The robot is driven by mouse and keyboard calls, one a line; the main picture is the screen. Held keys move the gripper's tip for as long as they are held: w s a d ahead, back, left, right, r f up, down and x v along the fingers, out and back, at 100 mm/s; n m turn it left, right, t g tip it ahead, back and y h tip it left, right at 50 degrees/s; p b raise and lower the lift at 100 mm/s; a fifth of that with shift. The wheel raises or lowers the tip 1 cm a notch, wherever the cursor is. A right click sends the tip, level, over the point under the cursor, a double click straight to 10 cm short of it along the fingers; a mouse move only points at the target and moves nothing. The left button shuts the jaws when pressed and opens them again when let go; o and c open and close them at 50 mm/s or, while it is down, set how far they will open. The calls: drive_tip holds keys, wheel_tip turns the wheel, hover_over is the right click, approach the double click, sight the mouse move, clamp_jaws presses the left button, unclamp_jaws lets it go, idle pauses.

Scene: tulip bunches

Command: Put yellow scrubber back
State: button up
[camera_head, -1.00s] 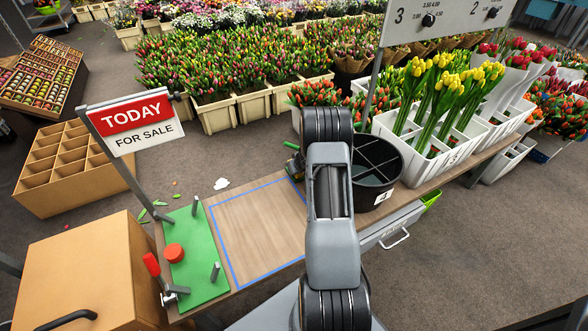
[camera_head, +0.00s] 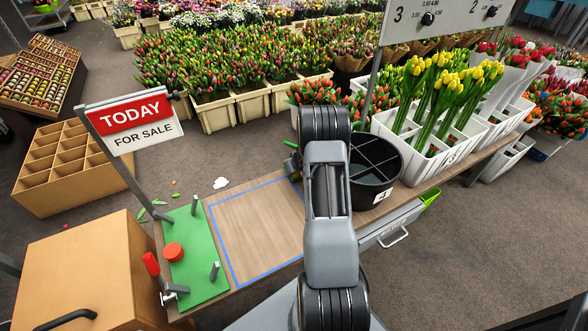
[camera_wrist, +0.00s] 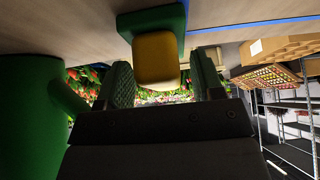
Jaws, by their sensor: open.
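In the wrist view, a yellow block, which looks like the yellow scrubber (camera_wrist: 156,58), sits against a green holder-like piece (camera_wrist: 151,19). My gripper (camera_wrist: 161,66) is open, with one finger on each side of the yellow block. A gap shows at least on the right; I cannot tell whether either finger touches it. A large dark green rounded shape (camera_wrist: 32,110) fills the left of the wrist view. In the head view my arm hides most of this spot; only a small green piece (camera_head: 291,145) shows beside the arm.
A black divided bucket (camera_head: 374,172) stands just right of my arm. A white crate of yellow tulips (camera_head: 431,164) is beyond it. Left are a blue-outlined bench area (camera_head: 255,225), empty where visible, and a green board (camera_head: 196,255) with pegs and a red knob.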

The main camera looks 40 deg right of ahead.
drive_tip(key=s+a+r+h+p, duration=0.1)
drive_tip(key=s+a+r+p, duration=0.15)
drive_tip(key=r, duration=0.65)
drive_tip(key=s+a+r+h+p, duration=0.1)
drive_tip(key=s+a+r+h, duration=0.2)
drive_tip(key=r, duration=0.5)
drive_tip(key=s+a+r+p, duration=0.2)
drive_tip(key=s+a+r, duration=0.15)
drive_tip(key=r, duration=0.55)
drive_tip(key=s+a+r+g+y, duration=0.2)
drive_tip(key=s+a, duration=0.5)
drive_tip(key=a, duration=0.2)
drive_tip(key=s+a+r+n+g+y, duration=0.1)
drive_tip(key=s+a+r+y, duration=0.1)
drive_tip(key=s+a, duration=0.6)
drive_tip(key=shift+a+r+n+g+y, duration=0.2)
drive_tip(key=shift+a+n+g+y, duration=0.15)
drive_tip(key=shift+a+y, duration=0.2)
drive_tip(key=shift+r, duration=0.15)
